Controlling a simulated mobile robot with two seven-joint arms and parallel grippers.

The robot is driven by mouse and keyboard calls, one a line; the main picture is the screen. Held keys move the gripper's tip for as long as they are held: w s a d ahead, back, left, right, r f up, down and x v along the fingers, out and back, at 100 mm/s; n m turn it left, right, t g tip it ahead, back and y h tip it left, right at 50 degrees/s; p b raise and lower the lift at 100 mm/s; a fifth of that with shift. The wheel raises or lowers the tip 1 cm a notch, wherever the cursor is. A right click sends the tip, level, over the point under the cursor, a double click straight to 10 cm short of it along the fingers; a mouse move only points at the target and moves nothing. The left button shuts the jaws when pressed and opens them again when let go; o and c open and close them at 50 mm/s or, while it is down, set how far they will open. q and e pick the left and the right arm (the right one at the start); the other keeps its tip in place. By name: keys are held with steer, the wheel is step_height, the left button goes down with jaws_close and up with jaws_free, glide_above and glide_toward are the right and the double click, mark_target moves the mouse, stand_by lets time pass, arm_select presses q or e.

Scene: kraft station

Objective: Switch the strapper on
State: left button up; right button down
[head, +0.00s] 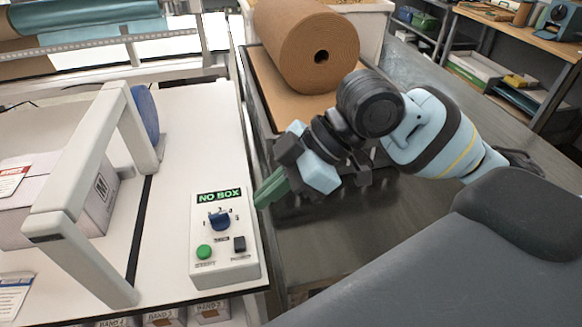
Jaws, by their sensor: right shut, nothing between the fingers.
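The strapper's control box (226,266) is light grey and sits at the right edge of the white strapper table (190,130). Its display (219,196) reads "NO BOX" in green. Below it are a blue knob (219,220), a green button (204,251) and a dark switch (239,243). The strapper's arch (85,215) stands to the left. My right gripper (262,198) is shut and empty, its green fingertips pointing left just beside the upper right edge of the control box. I cannot tell whether they touch it. My left gripper is out of view.
A box (95,208) with labels stands at the arch on the left. A large brown cardboard roll (300,45) lies behind my right gripper. A grey metal table (330,245) lies below my right arm. Shelves and a wooden bench (535,40) stand at the back right.

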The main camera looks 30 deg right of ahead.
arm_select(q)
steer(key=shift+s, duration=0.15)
arm_select(e)
steer(key=v, duration=0.4)
steer(key=shift+w+d+r, duration=0.2)
steer(key=shift+w+d, duration=0.05)
steer(key=shift+d, duration=0.05)
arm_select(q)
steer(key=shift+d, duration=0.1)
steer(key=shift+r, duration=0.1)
